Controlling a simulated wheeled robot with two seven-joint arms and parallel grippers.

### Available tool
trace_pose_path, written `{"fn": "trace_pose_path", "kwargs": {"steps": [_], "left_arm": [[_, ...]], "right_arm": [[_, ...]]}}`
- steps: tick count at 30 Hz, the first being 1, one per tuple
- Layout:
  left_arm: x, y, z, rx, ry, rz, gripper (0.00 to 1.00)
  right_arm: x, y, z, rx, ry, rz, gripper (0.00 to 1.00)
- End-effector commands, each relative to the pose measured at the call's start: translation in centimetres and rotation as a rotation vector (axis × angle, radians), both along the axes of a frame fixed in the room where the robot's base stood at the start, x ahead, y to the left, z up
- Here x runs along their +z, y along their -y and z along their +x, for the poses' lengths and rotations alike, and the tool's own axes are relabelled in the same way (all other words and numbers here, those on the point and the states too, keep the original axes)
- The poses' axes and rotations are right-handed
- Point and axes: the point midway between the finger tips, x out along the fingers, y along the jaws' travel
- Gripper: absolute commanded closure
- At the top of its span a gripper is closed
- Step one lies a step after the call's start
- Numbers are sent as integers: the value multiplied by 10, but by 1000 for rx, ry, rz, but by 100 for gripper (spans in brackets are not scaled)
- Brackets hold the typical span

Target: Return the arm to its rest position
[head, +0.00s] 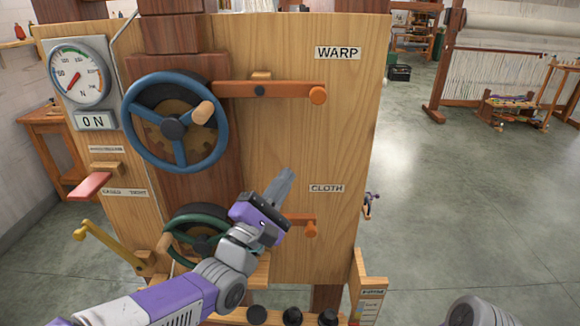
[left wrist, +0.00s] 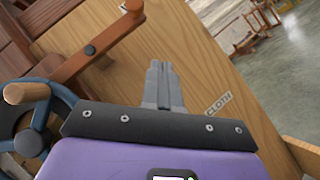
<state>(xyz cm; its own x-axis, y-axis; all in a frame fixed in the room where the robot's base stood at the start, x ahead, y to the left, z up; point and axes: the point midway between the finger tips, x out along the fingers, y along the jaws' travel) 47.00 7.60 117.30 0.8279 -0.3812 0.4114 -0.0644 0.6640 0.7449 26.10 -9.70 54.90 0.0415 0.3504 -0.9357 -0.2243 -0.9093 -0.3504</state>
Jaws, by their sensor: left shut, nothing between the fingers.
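My left arm reaches in from the lower left in the head view. Its purple and grey left gripper (head: 285,182) is in front of the wooden panel (head: 300,150), left of the CLOTH label (head: 326,188). The gripper is shut and empty, fingers pointing up and slightly right. In the left wrist view the shut fingers (left wrist: 161,72) lie together, with the panel behind them. The gripper and arm partly hide the green wheel (head: 180,222) and the lower orange lever (head: 302,221). My right gripper is not in view.
The blue wheel (head: 127,126) and upper orange lever (head: 285,90) stick out above. Black knobs (head: 292,316) are below. Open floor (head: 460,210) lies to the right; a loom (head: 510,75) stands behind.

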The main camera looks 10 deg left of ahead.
Motion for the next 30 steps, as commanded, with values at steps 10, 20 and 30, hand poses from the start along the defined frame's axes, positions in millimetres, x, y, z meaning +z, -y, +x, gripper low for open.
{"fn": "trace_pose_path", "kwargs": {"steps": [10, 20, 30], "left_arm": [[-191, -19, 56, 123, -352, 526, 100], [-423, -22, -33, -244, -641, 1274, 100], [-527, -20, -189, -877, -590, 1652, 100]], "right_arm": [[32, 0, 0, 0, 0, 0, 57], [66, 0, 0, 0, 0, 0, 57], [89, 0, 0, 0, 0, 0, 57]]}}
